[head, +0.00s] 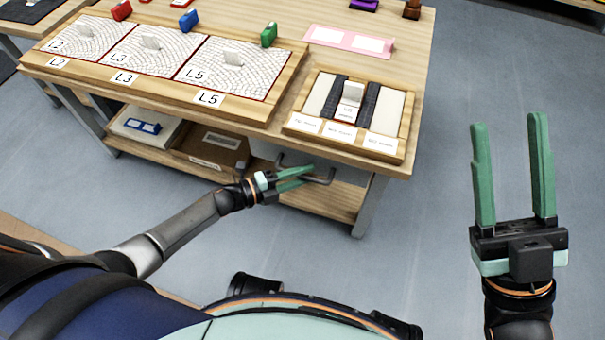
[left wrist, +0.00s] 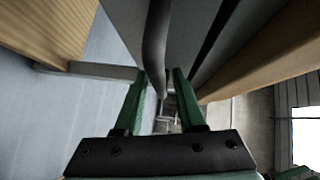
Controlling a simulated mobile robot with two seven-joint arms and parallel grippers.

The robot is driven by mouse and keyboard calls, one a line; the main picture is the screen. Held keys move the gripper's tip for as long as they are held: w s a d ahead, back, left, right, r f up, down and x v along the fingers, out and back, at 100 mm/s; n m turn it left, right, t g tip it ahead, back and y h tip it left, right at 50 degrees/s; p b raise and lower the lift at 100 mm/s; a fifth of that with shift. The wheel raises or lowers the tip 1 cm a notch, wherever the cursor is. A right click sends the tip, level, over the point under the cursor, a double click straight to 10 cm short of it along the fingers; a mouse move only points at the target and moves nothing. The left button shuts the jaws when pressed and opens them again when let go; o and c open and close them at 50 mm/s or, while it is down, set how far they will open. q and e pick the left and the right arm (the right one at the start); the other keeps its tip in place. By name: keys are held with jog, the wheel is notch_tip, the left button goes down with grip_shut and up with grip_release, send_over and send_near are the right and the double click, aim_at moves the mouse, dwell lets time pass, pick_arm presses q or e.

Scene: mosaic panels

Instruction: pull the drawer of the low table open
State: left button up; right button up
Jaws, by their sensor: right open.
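The low table (head: 268,119) is wooden with grey legs and a lower shelf. A grey bar handle (head: 321,180) stands out from under its top at the right end; the drawer front behind it is mostly hidden. My left gripper (head: 313,173) is at this handle. In the left wrist view the handle (left wrist: 155,45) runs between the green fingers, which are drawn in close around it, so the gripper looks shut on it. My right gripper (head: 505,120) is open and empty over the floor, right of the table.
On the tabletop lie a wooden frame of mosaic panels (head: 291,56), a smaller tray (head: 294,121) and a pink strip (head: 348,41). A cardboard box (head: 211,147) and a white box (head: 146,125) sit on the lower shelf. The grey floor right of the table is clear.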

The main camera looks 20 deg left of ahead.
pick_arm(q)
grip_shut()
dwell(1.2)
